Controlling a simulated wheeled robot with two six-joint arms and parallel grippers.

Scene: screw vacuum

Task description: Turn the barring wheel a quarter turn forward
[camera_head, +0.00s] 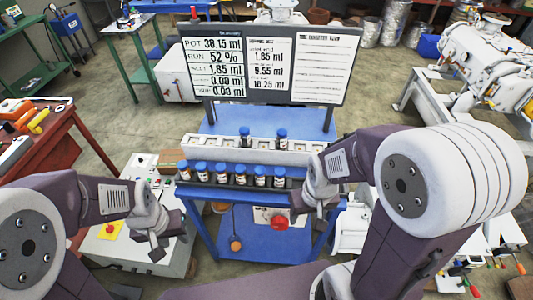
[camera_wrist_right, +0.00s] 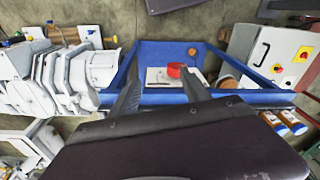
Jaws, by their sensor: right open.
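My right gripper (camera_head: 316,208) is just right of and above the wheel in the head view. In the wrist view its two fingers (camera_wrist_right: 160,76) are spread with nothing between them, apart from the wheel. My left gripper (camera_head: 157,246) hangs at the left by a grey box; its jaw gap is unclear.
A row of blue-capped bottles (camera_head: 220,174) stands above the wheel, with a display board (camera_head: 265,62) behind. A grey control box (camera_head: 130,235) with buttons is at left. White machinery (camera_wrist_right: 75,72) lies left of the stand in the wrist view.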

